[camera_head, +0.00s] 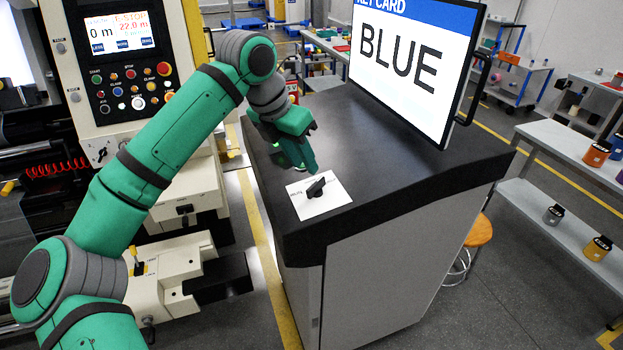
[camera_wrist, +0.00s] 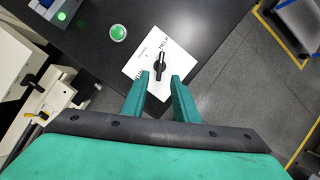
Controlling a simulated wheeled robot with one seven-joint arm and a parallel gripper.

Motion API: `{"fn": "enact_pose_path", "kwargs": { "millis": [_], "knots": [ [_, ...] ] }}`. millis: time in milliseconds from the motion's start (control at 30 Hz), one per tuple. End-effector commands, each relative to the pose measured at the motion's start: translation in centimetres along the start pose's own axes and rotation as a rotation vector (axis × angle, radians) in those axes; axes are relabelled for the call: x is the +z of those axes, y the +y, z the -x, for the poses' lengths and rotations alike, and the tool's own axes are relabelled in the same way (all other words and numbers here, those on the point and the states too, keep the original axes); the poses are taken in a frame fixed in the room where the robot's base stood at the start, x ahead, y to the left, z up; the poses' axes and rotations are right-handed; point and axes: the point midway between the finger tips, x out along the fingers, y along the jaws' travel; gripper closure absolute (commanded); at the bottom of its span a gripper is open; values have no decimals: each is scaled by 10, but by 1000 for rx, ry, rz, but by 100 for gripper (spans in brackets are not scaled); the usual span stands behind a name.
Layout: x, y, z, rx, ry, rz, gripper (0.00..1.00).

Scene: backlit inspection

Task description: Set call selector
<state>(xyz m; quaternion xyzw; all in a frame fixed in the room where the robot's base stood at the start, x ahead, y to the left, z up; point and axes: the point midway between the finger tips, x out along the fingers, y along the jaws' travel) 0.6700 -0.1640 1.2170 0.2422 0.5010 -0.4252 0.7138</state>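The call selector is a black rotary knob (camera_head: 316,188) on a white plate (camera_head: 325,203) near the front corner of the dark worktop. Its black handle (camera_wrist: 158,67) also shows in the wrist view, running roughly lengthwise in the picture, with labels on the plate too small to read surely. My gripper (camera_head: 305,170) hangs over the worktop just behind the plate. In the wrist view my gripper (camera_wrist: 161,78) has its two green fingers apart, with nothing held. The knob appears just beyond and between the fingertips; I cannot tell whether they touch it.
A large screen (camera_head: 412,58) reading "KEY CARD BLUE" stands on the worktop (camera_head: 390,140). A green round button (camera_wrist: 118,33) lies beside the plate. A machine control panel (camera_head: 125,75) is at left. Shelves (camera_head: 575,150) with several small containers stand at right, with a stool (camera_head: 479,231) near the counter.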

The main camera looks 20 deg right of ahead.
Motion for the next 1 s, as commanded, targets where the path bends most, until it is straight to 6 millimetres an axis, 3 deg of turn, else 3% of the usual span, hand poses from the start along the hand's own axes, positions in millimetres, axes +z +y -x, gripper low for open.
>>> {"fn": "enact_pose_path", "kwargs": {
  "millis": [200, 400, 867, 1000],
  "knots": [
    [0, 0, -41, -4, 0, 1, 73],
    [-1, 0, -67, -3, 0, 2, 73],
    [-2, 2, -78, 0, -1, 3, 73],
    [-2, 2, -78, 0, -1, 4, 100]
  ]
}}
